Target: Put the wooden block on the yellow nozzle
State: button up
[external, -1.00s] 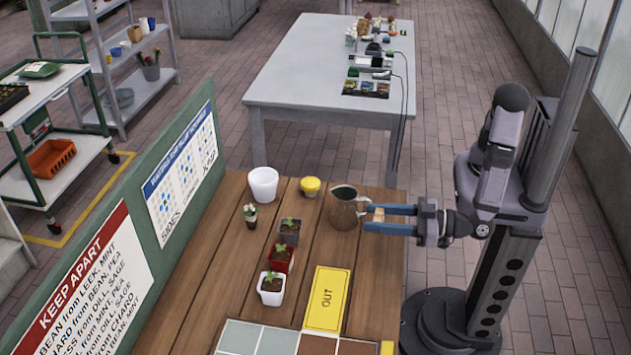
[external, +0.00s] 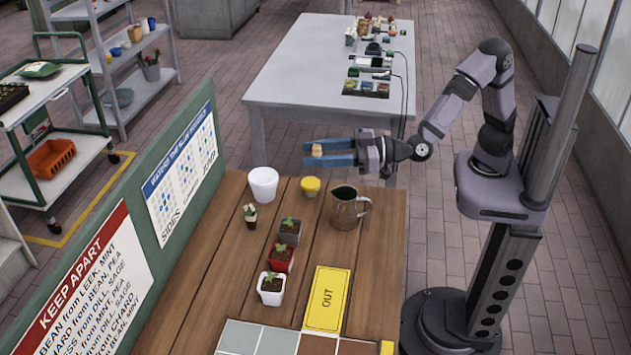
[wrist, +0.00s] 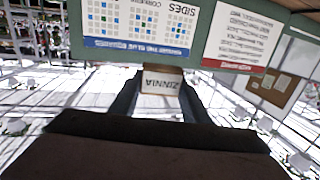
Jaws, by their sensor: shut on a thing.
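My gripper (external: 309,152) is shut on the wooden block (external: 317,149), a small tan piece between the blue fingers. It is held in the air, appearing above the back of the wooden table. In the wrist view the block (wrist: 161,82) shows a pale face with the word ZINNIA, upside down in the picture. A small round yellow thing (external: 311,187) stands on the table, lower in the picture than the gripper; I cannot tell whether it is the yellow nozzle.
A metal jug (external: 345,210) stands right of the yellow thing, and a white pot (external: 263,184) stands to its left. Several small potted plants (external: 280,258) line the table. A yellow OUT plate (external: 327,299) lies near the front. A green sign board (external: 150,235) edges the left side.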

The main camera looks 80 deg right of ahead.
jog(key=w+d+n+y, duration=0.1)
jog(key=w+d+y, duration=0.1)
jog(key=w+d, duration=0.35)
jog(key=n+g+y, duration=0.1)
jog(key=n+y, duration=0.1)
send_over(311, 180)
notch_tip(311, 180, down, 10)
jog(key=shift+w+f+p, duration=0.1)
jog(key=shift+f+p, duration=0.75)
jog(key=shift+f, duration=4.65)
jog(key=shift+f+b, duration=0.3)
jog(key=o, duration=1)
jog(key=shift+r, duration=0.1)
